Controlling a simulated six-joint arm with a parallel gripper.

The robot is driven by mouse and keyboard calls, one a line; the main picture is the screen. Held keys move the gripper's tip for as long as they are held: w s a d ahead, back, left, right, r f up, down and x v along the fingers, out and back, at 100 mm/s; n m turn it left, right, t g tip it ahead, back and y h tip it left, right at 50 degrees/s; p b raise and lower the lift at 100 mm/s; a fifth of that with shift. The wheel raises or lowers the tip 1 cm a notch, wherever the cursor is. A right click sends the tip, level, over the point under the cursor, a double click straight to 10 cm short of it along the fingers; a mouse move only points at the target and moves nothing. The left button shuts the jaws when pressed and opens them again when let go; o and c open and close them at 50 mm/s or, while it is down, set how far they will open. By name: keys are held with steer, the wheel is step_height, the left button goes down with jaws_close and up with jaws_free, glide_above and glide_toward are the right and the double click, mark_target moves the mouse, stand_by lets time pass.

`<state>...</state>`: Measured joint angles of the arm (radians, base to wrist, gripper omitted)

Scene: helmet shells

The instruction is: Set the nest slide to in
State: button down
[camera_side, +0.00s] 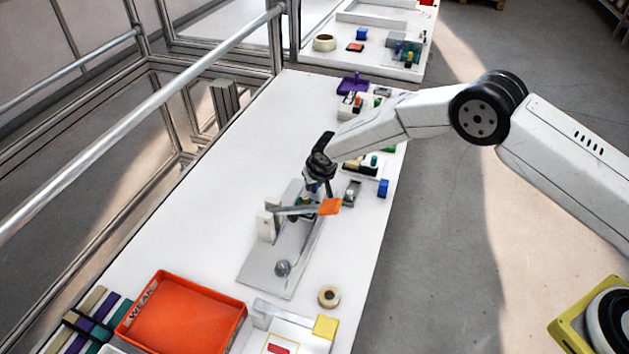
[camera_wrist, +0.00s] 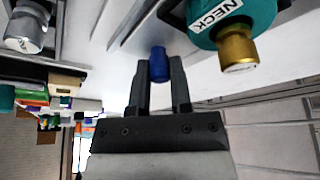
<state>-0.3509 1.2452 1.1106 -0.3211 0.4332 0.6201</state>
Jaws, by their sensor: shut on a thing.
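A grey fixture plate (camera_side: 262,270) lies on the white table, with an upright pale block (camera_side: 268,226) and a round grey knob (camera_side: 282,268) on it. My gripper (camera_side: 313,184) is low over the far end of this plate. In the wrist view my gripper (camera_wrist: 159,80) is shut on a blue knob (camera_wrist: 159,64), held between the fingertips. A teal cylinder (camera_wrist: 232,14) labelled NECK, with a brass end (camera_wrist: 238,50), is just right of the fingers. The slide's track and end position cannot be made out; my gripper partly hides that area.
An orange flag-like plate (camera_side: 329,206) on a grey bar stands close beside my gripper. A silver cylinder (camera_wrist: 27,30) is at the wrist view's upper left. An orange tray (camera_side: 185,315) and a tape roll (camera_side: 329,297) are nearer. Small blocks line the table's right edge.

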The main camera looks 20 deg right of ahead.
stand_by(0.7)
steer(key=shift+s+a, duration=1.6)
steer(key=c, duration=0.5)
jaws_free()
steer(key=shift+c, duration=0.2)
steer(key=shift+w+d, duration=0.1)
